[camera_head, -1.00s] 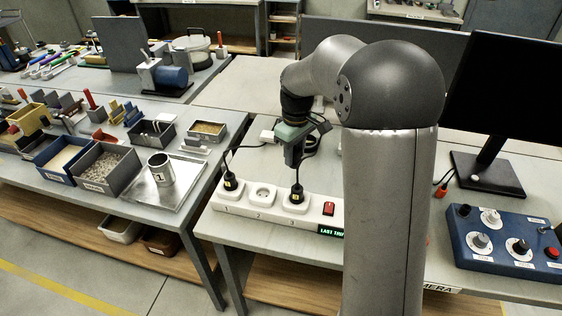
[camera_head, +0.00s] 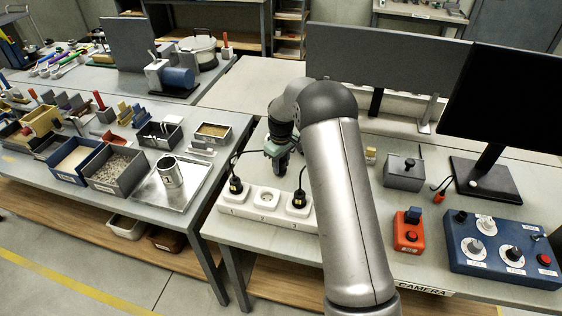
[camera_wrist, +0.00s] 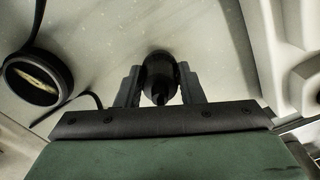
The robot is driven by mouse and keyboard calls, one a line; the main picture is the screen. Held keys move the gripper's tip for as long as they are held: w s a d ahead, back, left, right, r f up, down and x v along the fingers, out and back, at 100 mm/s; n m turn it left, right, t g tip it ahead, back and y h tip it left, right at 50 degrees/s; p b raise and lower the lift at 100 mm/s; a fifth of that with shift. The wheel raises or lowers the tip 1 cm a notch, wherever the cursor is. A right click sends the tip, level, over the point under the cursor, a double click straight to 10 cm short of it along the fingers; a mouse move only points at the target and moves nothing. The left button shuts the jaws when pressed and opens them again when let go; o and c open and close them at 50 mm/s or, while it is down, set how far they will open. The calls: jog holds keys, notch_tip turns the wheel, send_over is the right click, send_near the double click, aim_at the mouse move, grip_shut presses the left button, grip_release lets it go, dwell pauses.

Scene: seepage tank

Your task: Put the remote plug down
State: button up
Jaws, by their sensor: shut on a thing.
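My gripper (camera_head: 280,162) is low behind the white power strip (camera_head: 267,212) in the head view. In the wrist view, my gripper (camera_wrist: 160,82) is shut on a dark rounded plug (camera_wrist: 158,76), which I take as the remote plug. It is seen end-on between the two fingers, over the light table top. The head view does not show the held plug clearly. I cannot tell whether it touches the table. Two black plugs, a left one (camera_head: 236,185) and a right one (camera_head: 299,199), stand in the strip, with an empty socket between them.
A black ring-shaped thing (camera_wrist: 38,78) and a cable lie left of the fingers in the wrist view. A grey box (camera_head: 404,173), an orange switch box (camera_head: 409,231) and a blue control panel (camera_head: 500,250) stand to the right. A metal tray (camera_head: 178,188) is left.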

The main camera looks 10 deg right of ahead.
jog(key=shift+f, duration=0.1)
jog(key=shift+f+b, duration=0.25)
jog(key=shift+b, duration=0.1)
jog(key=o, duration=1.2)
